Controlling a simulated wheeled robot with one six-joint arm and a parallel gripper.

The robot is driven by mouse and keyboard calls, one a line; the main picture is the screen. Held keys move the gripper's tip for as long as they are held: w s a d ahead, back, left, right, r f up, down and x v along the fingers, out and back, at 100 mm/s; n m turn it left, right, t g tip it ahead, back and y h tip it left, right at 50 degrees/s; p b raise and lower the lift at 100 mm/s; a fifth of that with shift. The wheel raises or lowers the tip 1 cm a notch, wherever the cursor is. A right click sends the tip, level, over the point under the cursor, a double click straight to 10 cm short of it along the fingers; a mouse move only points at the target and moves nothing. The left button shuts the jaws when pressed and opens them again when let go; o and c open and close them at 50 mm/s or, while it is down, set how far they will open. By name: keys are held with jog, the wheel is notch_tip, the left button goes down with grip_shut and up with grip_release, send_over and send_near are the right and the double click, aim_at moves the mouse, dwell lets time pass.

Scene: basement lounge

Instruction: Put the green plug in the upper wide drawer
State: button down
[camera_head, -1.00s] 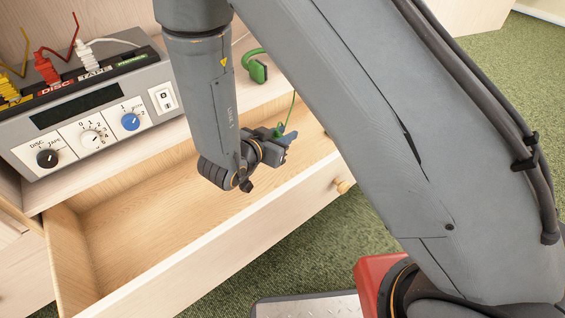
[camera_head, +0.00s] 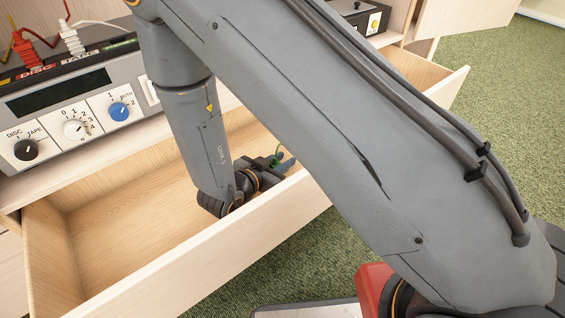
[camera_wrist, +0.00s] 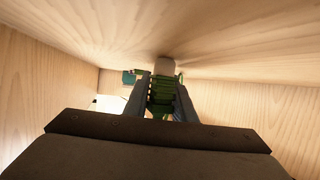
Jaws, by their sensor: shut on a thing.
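The green plug (camera_wrist: 161,92) is between the two fingers of my gripper (camera_wrist: 162,100) in the wrist view, and the fingers are shut on it. In the head view my gripper (camera_head: 284,163) is low inside the open wide drawer (camera_head: 205,255), toward its right part and behind the front panel. Only a small green bit of the plug (camera_head: 277,156) shows there. Pale wood surrounds the plug in the wrist view. I cannot tell whether the plug touches the drawer floor.
A grey switch box (camera_head: 75,108) with knobs and red and white plugs stands on the shelf at the left. A black device (camera_head: 362,17) stands at the back right. My arm hides much of the middle. The left part of the drawer is empty.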

jog(key=shift+r, duration=0.1)
jog(key=c, duration=1.5)
grip_release()
jog(key=shift+s+a+r, duration=0.1)
jog(key=shift+s+a, duration=0.05)
jog(key=p+v, duration=0.3)
jog(key=v, duration=0.4)
jog(key=shift+a, duration=0.1)
